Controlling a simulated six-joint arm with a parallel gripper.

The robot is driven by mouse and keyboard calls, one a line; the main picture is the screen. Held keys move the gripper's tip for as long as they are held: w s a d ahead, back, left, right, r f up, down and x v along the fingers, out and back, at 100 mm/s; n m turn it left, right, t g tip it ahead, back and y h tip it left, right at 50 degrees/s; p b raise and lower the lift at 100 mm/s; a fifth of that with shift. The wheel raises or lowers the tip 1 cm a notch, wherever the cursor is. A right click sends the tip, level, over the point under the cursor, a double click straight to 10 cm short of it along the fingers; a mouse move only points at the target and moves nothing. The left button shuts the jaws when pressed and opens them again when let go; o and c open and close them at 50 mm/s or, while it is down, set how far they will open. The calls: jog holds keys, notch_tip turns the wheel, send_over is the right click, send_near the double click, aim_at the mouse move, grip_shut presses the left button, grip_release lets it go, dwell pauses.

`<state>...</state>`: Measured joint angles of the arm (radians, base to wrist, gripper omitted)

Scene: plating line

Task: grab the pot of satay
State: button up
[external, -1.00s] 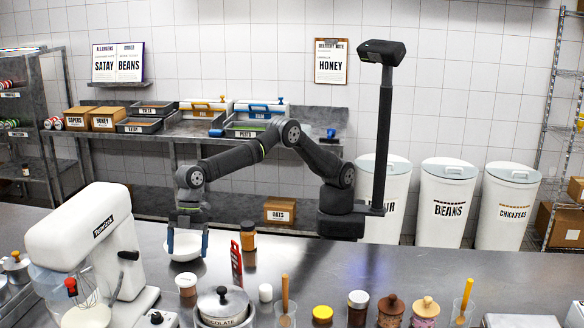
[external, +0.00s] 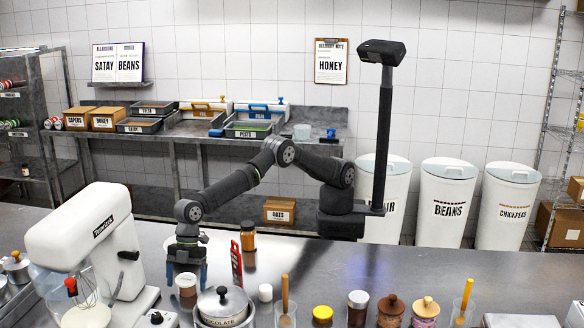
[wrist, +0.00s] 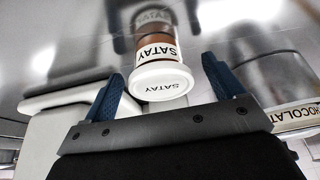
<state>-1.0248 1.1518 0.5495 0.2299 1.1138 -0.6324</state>
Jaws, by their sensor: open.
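The satay pot (external: 187,291) is a small brown jar with a white lid, standing on the steel counter near the mixer. In the wrist view the pot (wrist: 160,52) shows its SATAY label and lettered lid, upside down in the picture. My gripper (external: 187,272) is pointed down, open and empty, right at the pot. In the wrist view its two blue fingers lie to either side of the lid, with a gap on each side. In the external view the fingers partly cover the pot. I cannot tell whether either finger touches it.
The white mixer (external: 100,235) stands close on the left. An orange jar (external: 248,238) is behind. The counter further right at the back is clear.

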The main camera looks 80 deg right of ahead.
jog(key=c, duration=1.1)
jog(key=shift+r, duration=0.1)
